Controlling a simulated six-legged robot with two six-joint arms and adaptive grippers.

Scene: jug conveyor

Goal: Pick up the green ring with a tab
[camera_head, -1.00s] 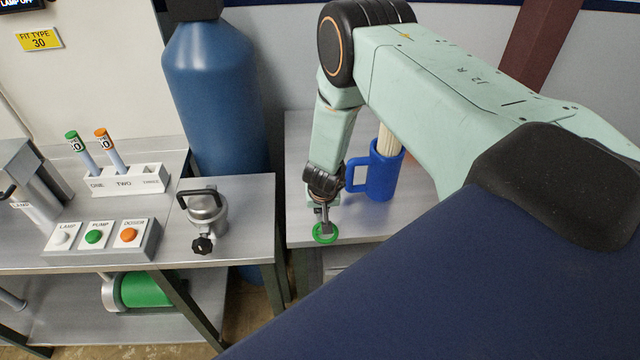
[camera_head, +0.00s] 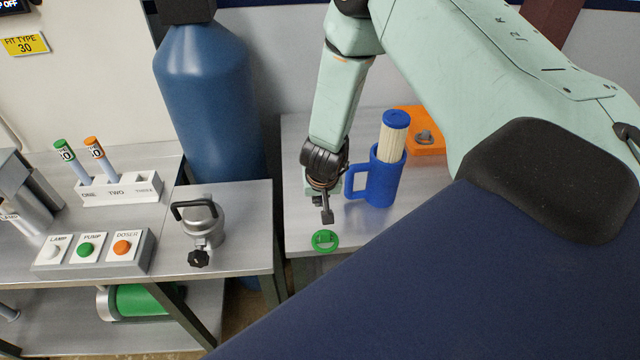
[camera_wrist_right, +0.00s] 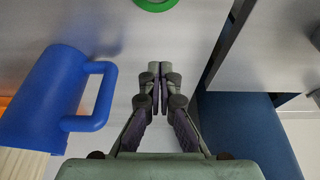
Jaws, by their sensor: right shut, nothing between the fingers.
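The green ring with a tab (camera_head: 325,240) lies flat near the front edge of the right-hand metal table (camera_head: 428,185). In the right wrist view the ring (camera_wrist_right: 155,3) is partly cut off at the top edge. My right gripper (camera_head: 327,219) is shut and empty, pointing down just behind the ring in the head view. In the right wrist view the shut fingertips (camera_wrist_right: 160,68) are apart from the ring, with bare table between them. My left gripper is not in view.
A blue mug-like housing (camera_head: 381,182) with a blue-capped white cartridge (camera_head: 393,135) stands right of my gripper. An orange block (camera_head: 432,145) lies behind it. Left are a metal pot (camera_head: 203,222), a button box (camera_head: 95,251) and a blue tank (camera_head: 208,100).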

